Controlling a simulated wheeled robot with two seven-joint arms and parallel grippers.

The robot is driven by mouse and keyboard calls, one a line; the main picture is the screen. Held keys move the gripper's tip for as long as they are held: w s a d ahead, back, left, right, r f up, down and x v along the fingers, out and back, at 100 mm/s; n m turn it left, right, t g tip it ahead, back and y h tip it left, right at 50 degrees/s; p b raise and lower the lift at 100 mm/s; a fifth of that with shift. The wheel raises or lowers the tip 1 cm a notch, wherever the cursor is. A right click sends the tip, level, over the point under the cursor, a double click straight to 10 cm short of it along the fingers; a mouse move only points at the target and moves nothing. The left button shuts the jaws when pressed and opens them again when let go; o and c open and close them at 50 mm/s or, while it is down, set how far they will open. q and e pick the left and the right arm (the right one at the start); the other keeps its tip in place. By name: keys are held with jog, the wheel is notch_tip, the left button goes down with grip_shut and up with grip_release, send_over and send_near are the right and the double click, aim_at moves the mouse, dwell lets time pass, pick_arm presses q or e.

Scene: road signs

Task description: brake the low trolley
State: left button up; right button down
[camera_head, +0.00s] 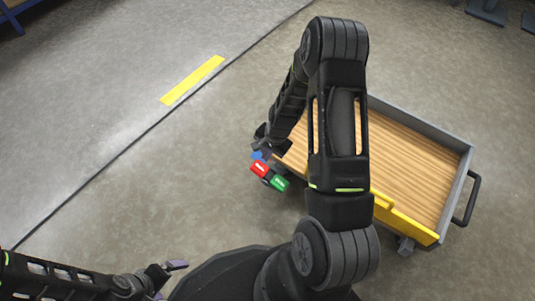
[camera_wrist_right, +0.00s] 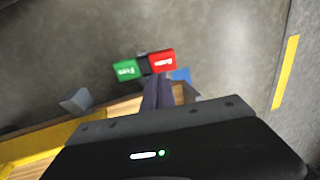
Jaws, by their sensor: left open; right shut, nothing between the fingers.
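The low trolley (camera_head: 420,170) has a wooden deck, grey side walls and a yellow edge. A red pedal (camera_head: 260,169) and a green pedal (camera_head: 279,183) with white lettering sit side by side at its left corner. Both pedals show in the right wrist view, red (camera_wrist_right: 162,61) and green (camera_wrist_right: 126,71). My right gripper (camera_head: 262,147) is shut and empty, just beside the red pedal. In the right wrist view its fingers (camera_wrist_right: 158,92) point toward the pedals; I cannot tell whether they touch. My left gripper (camera_head: 167,281) is open and empty at the bottom left, away from the trolley.
A blue part (camera_wrist_right: 181,75) shows beside the red pedal. A black handle (camera_head: 468,200) is on the trolley's right end. A yellow floor strip (camera_head: 192,80) and a dark floor line lie to the left. The floor left of the trolley is clear. My right arm hides part of the deck.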

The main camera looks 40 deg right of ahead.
aim_at(260, 170)
jog(key=b+x, duration=0.4)
jog(key=x, duration=0.6)
jog(key=shift+w+f, duration=0.1)
jog(key=shift+f, duration=0.15)
pick_arm(q)
jog(key=f, duration=0.3)
jog(key=w+f, duration=0.1)
jog(key=f, duration=0.1)
jog(key=shift+f, duration=0.15)
